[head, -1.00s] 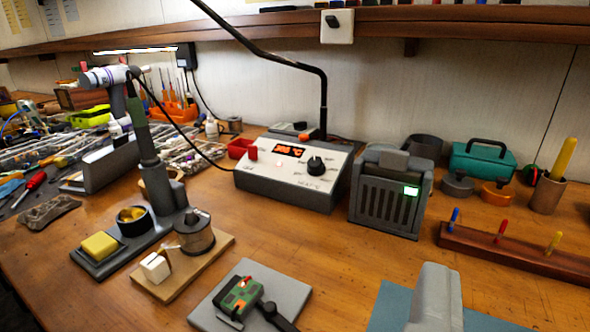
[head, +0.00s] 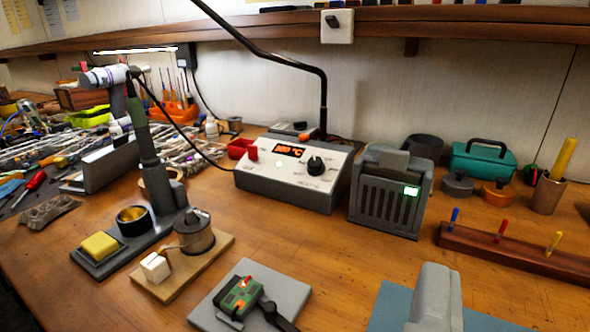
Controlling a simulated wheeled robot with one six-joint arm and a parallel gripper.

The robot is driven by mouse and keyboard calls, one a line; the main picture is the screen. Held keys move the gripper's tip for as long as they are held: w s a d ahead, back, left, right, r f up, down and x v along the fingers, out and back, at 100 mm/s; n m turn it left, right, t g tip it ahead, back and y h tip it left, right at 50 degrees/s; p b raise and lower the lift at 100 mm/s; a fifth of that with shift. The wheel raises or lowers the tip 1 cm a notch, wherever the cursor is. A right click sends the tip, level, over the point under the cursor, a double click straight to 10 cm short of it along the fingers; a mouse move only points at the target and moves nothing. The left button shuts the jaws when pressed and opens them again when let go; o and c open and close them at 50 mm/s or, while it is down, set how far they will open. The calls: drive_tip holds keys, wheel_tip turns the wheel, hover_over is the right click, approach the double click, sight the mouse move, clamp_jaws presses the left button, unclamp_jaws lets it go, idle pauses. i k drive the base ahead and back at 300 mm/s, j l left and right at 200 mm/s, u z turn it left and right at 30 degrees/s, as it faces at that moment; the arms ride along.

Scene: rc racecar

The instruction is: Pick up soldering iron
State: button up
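The soldering iron (head: 138,122) stands upright, tilted slightly, in its dark stand (head: 156,190) at left. Its slim dark green handle points up, with a black cable at its top running to the soldering station (head: 292,172). The tip is hidden inside the stand. The stand's base also carries a yellow sponge (head: 100,246) and a round cup of brass wool (head: 133,217). My gripper is not recognisable in the view, and nothing is seen touching the iron.
A solder spool (head: 194,233) stands right of the stand. A green board in a holder (head: 240,297) and a grey rounded block (head: 435,292) are in front. Bare wood lies centre right.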

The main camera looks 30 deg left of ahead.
sight(145, 140)
drive_tip(key=u, duration=1.25)
drive_tip(key=z, duration=0.15)
